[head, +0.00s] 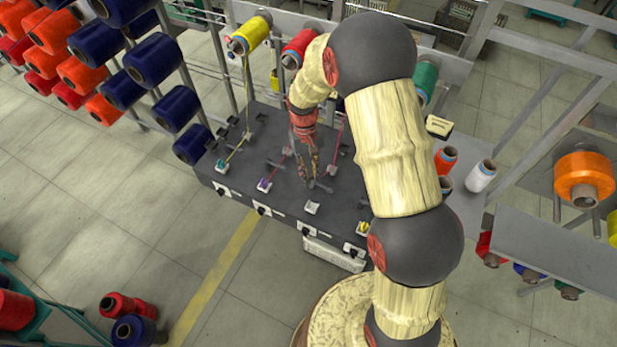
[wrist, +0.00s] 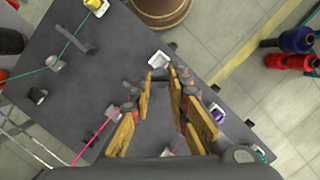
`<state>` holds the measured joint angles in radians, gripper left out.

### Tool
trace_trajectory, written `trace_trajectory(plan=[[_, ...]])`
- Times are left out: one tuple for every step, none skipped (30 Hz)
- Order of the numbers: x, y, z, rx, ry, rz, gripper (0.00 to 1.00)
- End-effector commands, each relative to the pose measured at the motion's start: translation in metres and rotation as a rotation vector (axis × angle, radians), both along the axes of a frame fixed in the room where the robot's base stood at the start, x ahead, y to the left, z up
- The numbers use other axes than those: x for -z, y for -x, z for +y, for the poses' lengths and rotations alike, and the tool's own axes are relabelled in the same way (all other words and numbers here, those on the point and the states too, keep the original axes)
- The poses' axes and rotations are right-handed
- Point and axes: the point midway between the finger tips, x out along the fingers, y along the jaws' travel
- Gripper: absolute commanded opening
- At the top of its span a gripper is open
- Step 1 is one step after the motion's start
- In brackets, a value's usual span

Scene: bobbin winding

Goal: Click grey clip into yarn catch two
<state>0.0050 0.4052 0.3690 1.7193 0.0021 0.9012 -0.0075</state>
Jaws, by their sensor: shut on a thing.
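I cannot tell which fitting is yarn catch two.
Pale blocks with a purple piece (head: 264,185), a teal piece (head: 221,165) and a yellow piece (head: 363,227) stand along the deck. A pink yarn (wrist: 95,137) and a green yarn (wrist: 28,73) cross it. Small dark fittings (wrist: 38,96) stick up from the deck.

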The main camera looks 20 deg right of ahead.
Motion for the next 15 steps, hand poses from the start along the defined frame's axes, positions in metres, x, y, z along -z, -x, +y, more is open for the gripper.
trace_trajectory(plan=[[0.013, 0.004, 0.000, 0.000, 0.000, 0.000, 0.00], [0.015, 0.005, -0.001, 0.000, 0.000, -0.001, 0.00], [0.019, 0.007, -0.001, 0.000, 0.000, -0.001, 0.00], [0.021, 0.009, -0.001, 0.000, 0.000, 0.000, 0.00], [0.023, 0.010, -0.001, -0.001, 0.000, 0.000, 0.00], [0.025, 0.011, -0.001, -0.001, 0.000, 0.000, 0.00], [0.026, 0.012, -0.001, -0.001, 0.000, 0.000, 0.00], [0.026, 0.012, -0.001, -0.001, 0.000, 0.000, 0.00], [0.027, 0.013, -0.001, -0.001, 0.000, -0.001, 0.00], [0.028, 0.013, -0.001, -0.001, 0.000, -0.001, 0.00], [0.029, 0.013, -0.001, -0.001, 0.000, 0.000, 0.00], [0.030, 0.013, -0.001, -0.001, 0.000, 0.000, 0.00], [0.031, 0.013, -0.001, -0.001, 0.000, 0.000, 0.00], [0.033, 0.013, -0.001, -0.001, 0.000, 0.000, 0.00], [0.036, 0.013, -0.001, -0.001, 0.000, 0.000, 0.00]])
